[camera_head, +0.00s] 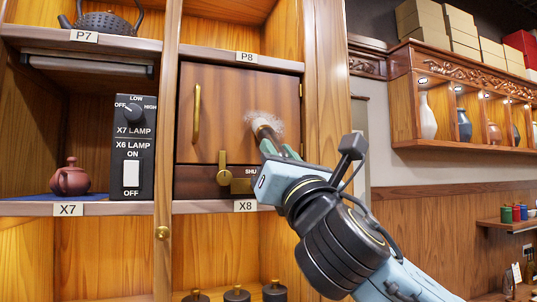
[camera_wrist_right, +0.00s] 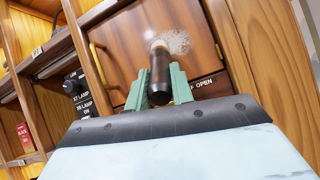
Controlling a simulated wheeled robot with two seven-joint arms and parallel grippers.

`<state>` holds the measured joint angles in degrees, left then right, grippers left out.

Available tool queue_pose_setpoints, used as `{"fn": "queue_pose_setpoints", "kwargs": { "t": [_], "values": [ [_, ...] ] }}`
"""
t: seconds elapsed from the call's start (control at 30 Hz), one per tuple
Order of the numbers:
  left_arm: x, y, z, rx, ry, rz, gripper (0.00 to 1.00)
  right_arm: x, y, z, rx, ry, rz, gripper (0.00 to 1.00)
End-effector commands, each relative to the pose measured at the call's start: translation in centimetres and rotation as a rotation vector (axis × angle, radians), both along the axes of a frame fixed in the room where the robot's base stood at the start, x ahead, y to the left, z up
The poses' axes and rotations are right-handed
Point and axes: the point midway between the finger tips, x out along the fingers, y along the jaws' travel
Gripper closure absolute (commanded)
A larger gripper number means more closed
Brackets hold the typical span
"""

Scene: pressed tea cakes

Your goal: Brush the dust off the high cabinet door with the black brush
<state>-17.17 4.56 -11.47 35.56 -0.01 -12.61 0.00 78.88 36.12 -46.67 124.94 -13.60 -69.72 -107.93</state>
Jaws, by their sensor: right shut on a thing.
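The cabinet door (camera_head: 225,105) is dark wood with a brass bar handle (camera_head: 197,114) on its left side, and it is closed. A patch of pale dust (camera_head: 257,120) lies on its right half; it also shows in the right wrist view (camera_wrist_right: 180,40). My right gripper (camera_head: 276,147) is shut on the black brush (camera_wrist_right: 161,78), whose handle sits between the green fingers. The brush's pale tip (camera_head: 262,124) overlaps the dust patch; I cannot tell whether it touches the door. My left gripper is not in view.
A brass latch (camera_head: 224,170) sits below the door beside a label partly hidden by my gripper. A black lamp switch box (camera_head: 132,148) and a reddish teapot (camera_head: 70,179) stand on the left shelf. A wooden post borders the door at right.

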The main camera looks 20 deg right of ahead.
Motion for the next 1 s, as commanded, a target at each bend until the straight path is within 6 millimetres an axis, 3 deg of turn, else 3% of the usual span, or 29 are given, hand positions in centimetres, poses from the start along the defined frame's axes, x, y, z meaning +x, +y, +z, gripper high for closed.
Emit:
{"fn": "queue_pose_setpoints", "kwargs": {
  "t": [1.0],
  "values": [
    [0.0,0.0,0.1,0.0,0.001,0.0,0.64,0.8,-6.6,0.0,0.0,0.002,-0.004,1.0]
  ]
}}
